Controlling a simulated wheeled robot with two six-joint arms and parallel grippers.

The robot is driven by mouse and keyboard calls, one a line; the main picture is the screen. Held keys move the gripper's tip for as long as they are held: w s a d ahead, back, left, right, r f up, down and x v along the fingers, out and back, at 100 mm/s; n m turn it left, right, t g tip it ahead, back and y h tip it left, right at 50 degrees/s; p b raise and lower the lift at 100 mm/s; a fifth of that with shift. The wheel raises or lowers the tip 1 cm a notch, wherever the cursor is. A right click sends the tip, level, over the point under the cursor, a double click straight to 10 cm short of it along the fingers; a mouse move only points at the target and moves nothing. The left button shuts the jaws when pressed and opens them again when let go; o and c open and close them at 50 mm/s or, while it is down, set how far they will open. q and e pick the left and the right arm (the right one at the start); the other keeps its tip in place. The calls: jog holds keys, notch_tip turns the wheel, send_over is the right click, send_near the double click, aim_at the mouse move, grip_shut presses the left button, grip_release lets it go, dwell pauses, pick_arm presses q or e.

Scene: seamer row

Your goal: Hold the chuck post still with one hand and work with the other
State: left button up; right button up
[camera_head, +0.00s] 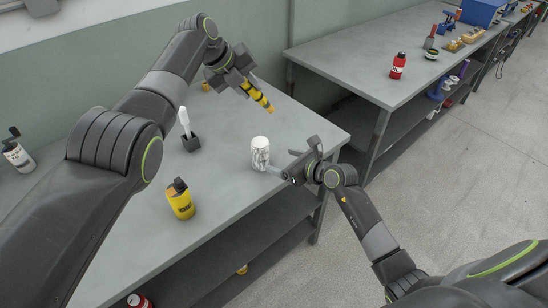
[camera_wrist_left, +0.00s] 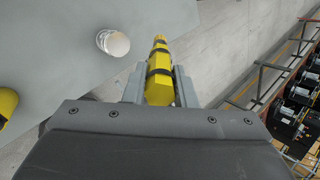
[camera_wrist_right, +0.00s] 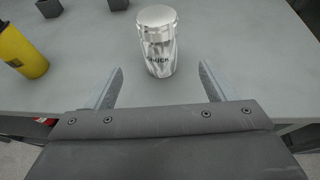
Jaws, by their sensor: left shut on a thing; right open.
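The chuck post is a silvery-white cylinder marked "CHUCK" (camera_head: 260,154), standing upright on the near table. It shows ahead of the fingers in the right wrist view (camera_wrist_right: 158,46) and as a round top in the left wrist view (camera_wrist_left: 113,43). My right gripper (camera_head: 288,165) is open, close beside the post at the table edge; in the right wrist view its fingers (camera_wrist_right: 157,88) are apart, with the post beyond them. My left gripper (camera_head: 244,85) is shut on a yellow tool with black bands (camera_head: 258,97), held above the table; the tool also shows in the left wrist view (camera_wrist_left: 159,75).
A yellow can with a black top (camera_head: 180,199) stands at the table's front. A dark block holding a white-handled tool (camera_head: 189,139) stands left of the post. A second table (camera_head: 345,57) at right bears a red bottle (camera_head: 398,66). The tabletop around the post is mostly clear.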

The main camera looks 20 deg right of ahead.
aim_at(260, 154)
jog(key=x, duration=1.1)
jog(key=shift+w+a+f, duration=0.1)
jog(key=shift+w+f, duration=0.05)
jog(key=shift+f, duration=0.05)
jog(key=shift+c, duration=0.3)
jog(key=c, duration=1.1)
jog(key=shift+o, duration=0.2)
